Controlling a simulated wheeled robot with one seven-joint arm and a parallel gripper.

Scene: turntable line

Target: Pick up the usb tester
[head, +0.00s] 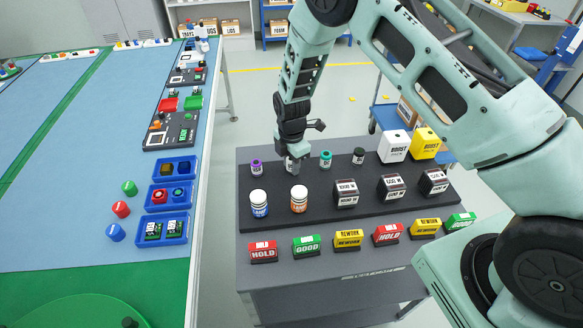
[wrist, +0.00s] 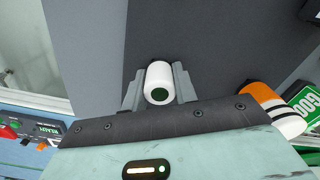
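I cannot make out which thing, if any, is the usb tester. My gripper (head: 291,165) is low over the black board (head: 300,222) in the head view. In the head view my gripper partly hides this cylinder.
Beside the cylinder stand vials with purple (head: 256,167), teal (head: 325,160) and black (head: 358,156) tops. A blue-labelled bottle (head: 259,203) and an orange-labelled bottle (head: 299,199) stand in front. Several boxes fill the board's right. The blue-topped bench (head: 60,190) holds trays and devices at left.

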